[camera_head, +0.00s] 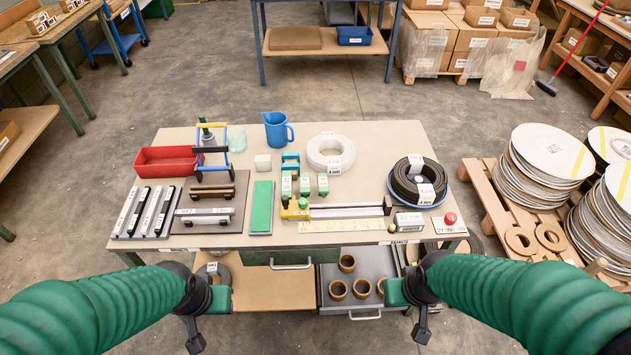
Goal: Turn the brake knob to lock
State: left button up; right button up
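A red round knob (450,218) sits on a small pale labelled plate at the front right corner of the workbench (360,136). A green round knob (303,203) sits on a yellow block at the left end of a long metal bar. I cannot tell which of these, if either, is the brake knob, and no lock marking is legible. My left gripper (195,340) hangs in front of the bench at the left, apart from everything on it. My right gripper (421,331) hangs in front of the bench at the right, below the red knob. Their fingers are too small to read.
A red bin (167,160), blue jug (277,130) and white coil (330,152) stand farther back. An open drawer (350,313) with brown rings juts out below.

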aim_at(451, 218)
jog(key=l+z, duration=0.1)
jog(key=z, duration=0.25)
jog(key=k+l+z, duration=0.1)
jog(key=z, duration=0.2)
jog(key=l+z, duration=0.1)
jog(key=z, duration=0.25)
jog(key=i+l+u, duration=0.4)
jog(key=i+l, duration=0.4)
jog(key=i, duration=0.1)
